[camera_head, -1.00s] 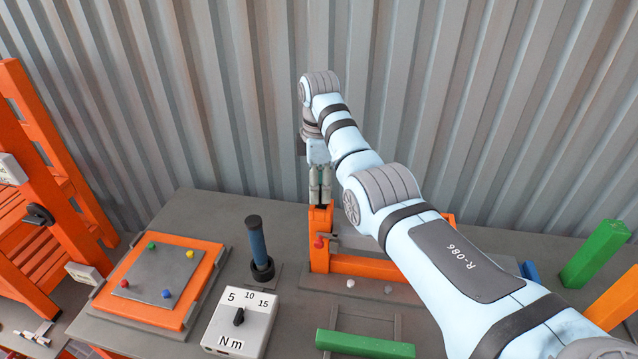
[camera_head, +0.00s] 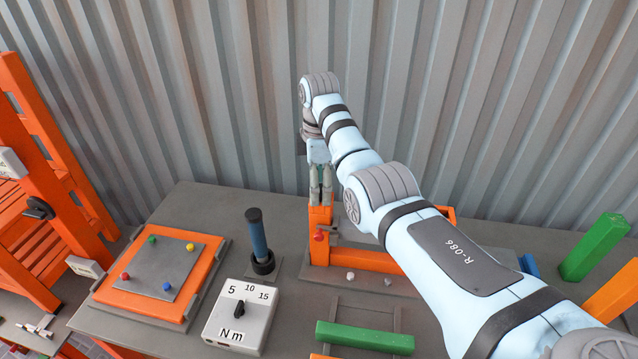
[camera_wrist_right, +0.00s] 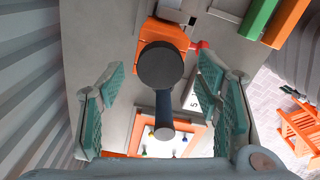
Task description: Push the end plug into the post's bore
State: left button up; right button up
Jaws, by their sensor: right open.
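An orange upright post (camera_head: 320,222) stands at the back of the table, with a red knob on its near side. My right gripper (camera_head: 320,198) points down right over the post's top in the head view. In the right wrist view its two fingers (camera_wrist_right: 157,90) are spread wide apart. A dark round disc (camera_wrist_right: 160,65), apparently the end plug, shows between and slightly beyond the fingers, in front of the orange post (camera_wrist_right: 158,33). Neither finger visibly touches it. The bore is hidden, so I cannot tell how deep the plug sits. My left gripper is out of view.
A blue-handled tool (camera_head: 259,240) stands left of the post. An orange tray with coloured pegs (camera_head: 205,275) and a torque dial box (camera_head: 238,318) are nearby. A green bar (camera_head: 365,338) lies in front; a green post (camera_head: 593,247) stands right. A corrugated wall (camera_head: 220,90) is behind.

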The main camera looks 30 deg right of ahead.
notch_tip(320, 180, up, 12)
dwell(0.4)
dwell(0.4)
